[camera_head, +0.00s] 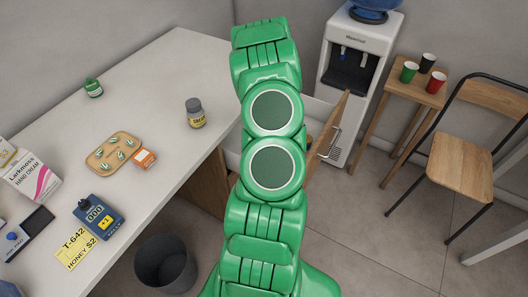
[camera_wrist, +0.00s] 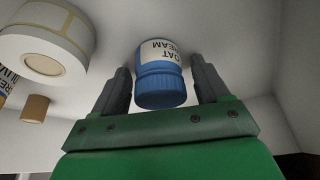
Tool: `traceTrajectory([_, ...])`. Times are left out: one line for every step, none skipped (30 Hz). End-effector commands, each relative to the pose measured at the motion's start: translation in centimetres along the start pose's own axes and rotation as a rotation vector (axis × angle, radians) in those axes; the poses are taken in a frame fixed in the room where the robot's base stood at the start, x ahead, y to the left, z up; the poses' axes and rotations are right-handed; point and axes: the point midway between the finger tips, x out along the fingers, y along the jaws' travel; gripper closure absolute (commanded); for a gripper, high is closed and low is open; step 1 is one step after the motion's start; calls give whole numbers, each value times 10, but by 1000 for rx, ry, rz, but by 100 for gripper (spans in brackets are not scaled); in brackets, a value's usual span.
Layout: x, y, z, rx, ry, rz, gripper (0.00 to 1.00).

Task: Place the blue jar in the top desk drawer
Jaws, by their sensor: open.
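The blue jar (camera_wrist: 160,85), with a white label reading "OAT CREAM" upside down, is between the two fingers of my gripper (camera_wrist: 163,66) in the wrist view. The fingers are open, with a gap visible on the right side of the jar. A pale surface with a corner at the right lies behind it, apparently the drawer's inside. In the head view the desk drawer (camera_head: 328,138) is pulled out, with a wooden front and pale inside. My arm hides most of it, along with my gripper and the jar.
A label roll (camera_wrist: 45,45) and a cork-like piece (camera_wrist: 35,108) are left of the jar. A bin (camera_head: 165,265) and water cooler (camera_head: 350,60) stand nearby.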

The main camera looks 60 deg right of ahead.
Motion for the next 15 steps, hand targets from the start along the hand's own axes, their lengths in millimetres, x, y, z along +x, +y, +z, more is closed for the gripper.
traceTrajectory([-1,0,0,0,0,0,25])
traceTrajectory([-2,0,-1,0,0,0,25])
traceTrajectory([-3,0,-1,0,0,0,25])
traceTrajectory([-5,0,-1,1,1,1,25])
traceTrajectory([-7,0,-1,2,1,1,25])
traceTrajectory([-10,0,-1,2,1,1,25])
traceTrajectory([-13,1,-1,2,1,1,25])
traceTrajectory([-16,1,-1,2,1,1,25])
traceTrajectory([-20,0,-1,0,1,1,25])
traceTrajectory([-24,0,-1,0,1,1,25])
traceTrajectory([-27,0,-2,1,2,1,25])
traceTrajectory([-31,0,-2,2,2,1,25])
traceTrajectory([-34,1,-1,3,2,2,25])
traceTrajectory([-37,1,-1,2,1,2,25])
traceTrajectory([-42,1,-1,1,0,1,25])
